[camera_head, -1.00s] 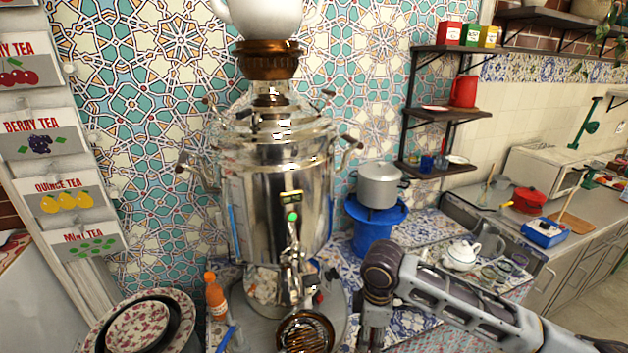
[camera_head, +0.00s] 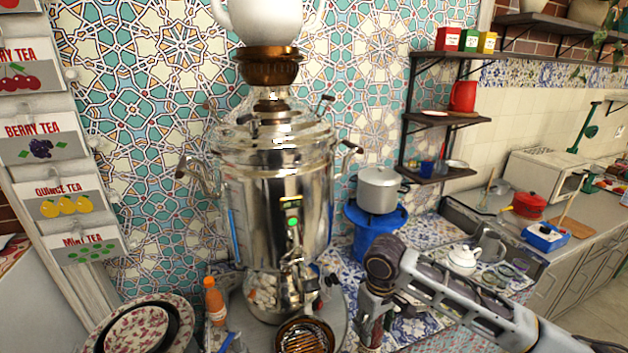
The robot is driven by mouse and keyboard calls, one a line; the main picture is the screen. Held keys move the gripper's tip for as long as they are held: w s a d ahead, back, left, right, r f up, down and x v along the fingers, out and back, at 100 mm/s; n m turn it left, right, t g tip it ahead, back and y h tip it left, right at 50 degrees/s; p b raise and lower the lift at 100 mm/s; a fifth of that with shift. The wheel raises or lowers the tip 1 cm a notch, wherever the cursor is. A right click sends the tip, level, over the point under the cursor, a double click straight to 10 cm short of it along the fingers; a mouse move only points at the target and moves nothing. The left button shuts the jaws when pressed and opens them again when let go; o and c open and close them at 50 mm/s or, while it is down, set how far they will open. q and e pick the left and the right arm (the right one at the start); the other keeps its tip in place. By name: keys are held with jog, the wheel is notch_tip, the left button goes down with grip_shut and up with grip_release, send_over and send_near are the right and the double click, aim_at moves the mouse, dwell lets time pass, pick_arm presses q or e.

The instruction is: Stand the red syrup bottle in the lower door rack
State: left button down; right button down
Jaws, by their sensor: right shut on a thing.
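My right gripper (camera_head: 372,318) is at the bottom, just right of the samovar, pointing down. It is shut on a dark red thing (camera_head: 375,338), which looks like the red syrup bottle; the fingers and the frame's lower edge hide most of it. An orange bottle (camera_head: 214,302) with a white label stands upright left of the samovar, apart from the gripper. The lower door rack cannot be made out. My left gripper is not in view.
The large steel samovar (camera_head: 278,215) stands close to my right gripper on its left side. A grey pot (camera_head: 379,190) on a blue stand (camera_head: 372,220) is behind my arm. A white teapot (camera_head: 463,258) is to the right. Stacked plates (camera_head: 140,328) are at lower left.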

jog(key=w+m, duration=0.1)
jog(key=d+m, duration=0.1)
jog(key=shift+w+d+r+m, duration=0.15)
jog(key=shift+w+d+m, duration=0.05)
jog(key=shift+w+m, duration=0.2)
jog(key=s+d+f+m, duration=0.1)
jog(key=d+f+m, duration=0.2)
jog(key=d+f, duration=0.2)
jog(key=shift+s+d+f, duration=0.15)
jog(key=shift+d+f, duration=0.25)
jog(key=shift+f, duration=0.35)
dwell(1.6)
jog(key=shift+r, duration=0.15)
dwell(1.6)
